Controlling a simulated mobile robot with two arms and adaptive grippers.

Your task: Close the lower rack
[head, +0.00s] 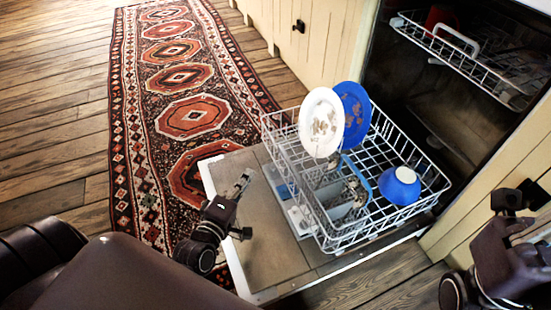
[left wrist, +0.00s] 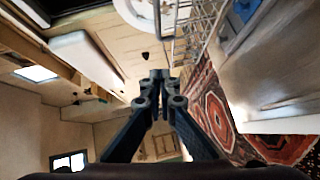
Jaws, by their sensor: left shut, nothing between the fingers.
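The lower rack (head: 345,240), a white wire basket, is pulled out of the dishwasher over its lowered door (head: 262,250). It holds a stained white plate (head: 320,122), a blue plate (head: 354,112), a blue bowl (head: 400,186) and a grey cutlery basket (head: 330,190). My left gripper (head: 245,178) is shut and empty, above the door just left of the rack's outer side. In the left wrist view its fingertips (left wrist: 159,76) are together, with the rack wires (left wrist: 190,42) beyond them. My right gripper (head: 518,197) is at the right edge, partly cut off; its jaws are unclear.
The upper rack (head: 470,62) is inside the dark dishwasher cavity, with a red item (head: 440,16) in it. Cream cabinets (head: 325,50) flank the machine. A patterned runner rug (head: 185,110) lies on the wooden floor, left of the door. The floor farther left (head: 50,110) is clear.

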